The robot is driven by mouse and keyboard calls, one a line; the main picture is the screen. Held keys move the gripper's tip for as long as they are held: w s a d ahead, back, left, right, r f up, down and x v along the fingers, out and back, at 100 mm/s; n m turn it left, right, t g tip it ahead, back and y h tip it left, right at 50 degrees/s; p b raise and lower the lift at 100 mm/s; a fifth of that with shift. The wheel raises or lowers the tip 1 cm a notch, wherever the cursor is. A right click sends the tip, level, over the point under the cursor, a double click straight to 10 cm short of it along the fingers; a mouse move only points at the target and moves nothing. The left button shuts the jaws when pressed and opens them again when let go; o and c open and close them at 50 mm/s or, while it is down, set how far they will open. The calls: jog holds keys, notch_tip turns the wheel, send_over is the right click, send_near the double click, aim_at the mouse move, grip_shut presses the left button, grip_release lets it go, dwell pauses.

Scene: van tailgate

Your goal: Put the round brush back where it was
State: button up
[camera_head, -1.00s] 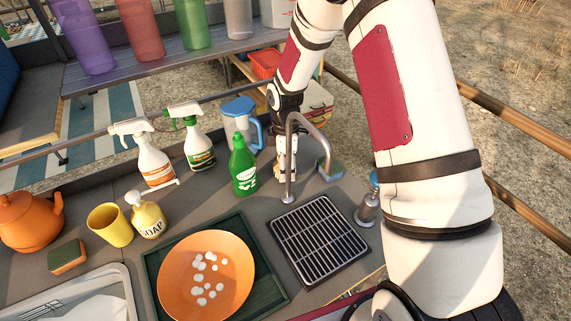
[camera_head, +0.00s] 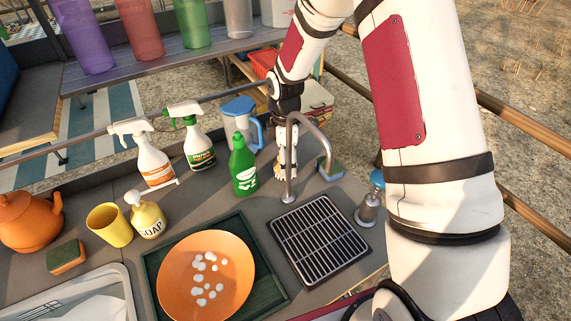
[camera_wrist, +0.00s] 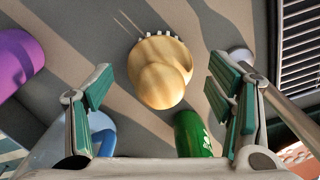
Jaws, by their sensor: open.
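The round brush (camera_wrist: 162,72) shows in the wrist view with a pale wooden body, a rounded knob towards me and bristle tufts at its far edge. It appears to stand on the grey counter. My gripper (camera_wrist: 165,80) is open, with its green-padded fingers to either side of the brush and a gap visible on both sides.
The tap (camera_head: 289,165) stands close in front of my gripper. A drain grate (camera_head: 319,240) and an orange bowl (camera_head: 180,283) lie nearer.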

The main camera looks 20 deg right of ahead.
notch_tip(320, 180, up, 10)
jog(key=shift+f+b, duration=0.25)
jog(key=shift+b, duration=0.1)
dwell(0.4)
